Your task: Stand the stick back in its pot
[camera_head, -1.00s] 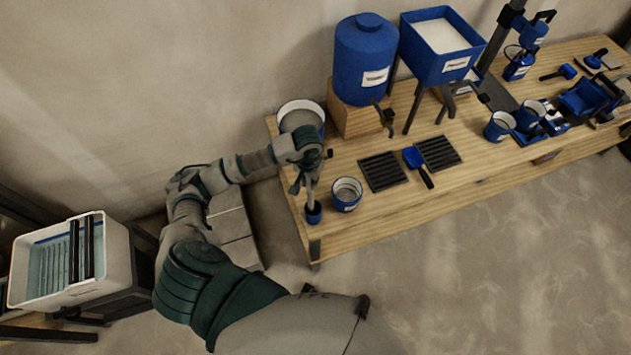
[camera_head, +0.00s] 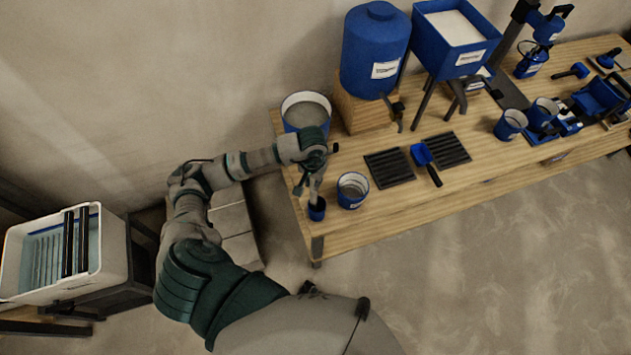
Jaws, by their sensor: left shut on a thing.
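My left gripper (camera_head: 309,181) is above the near left corner of the wooden bench, pointing down. It is shut on the stick (camera_head: 315,190), a thin light piece that shows only in part below the fingers. The stick's lower end is at the mouth of the small dark blue pot (camera_head: 317,210). I cannot tell how deep the stick sits in it. The pot stands upright near the bench's left end. My right gripper is not in view.
A blue bucket (camera_head: 353,191) stands just right of the pot. A larger bucket (camera_head: 306,112) stands behind my gripper. Dark grates (camera_head: 389,168), a blue scoop (camera_head: 425,163) and a blue tank (camera_head: 375,52) are further right on the bench (camera_head: 390,205). A white tub (camera_head: 112,245) stands at left.

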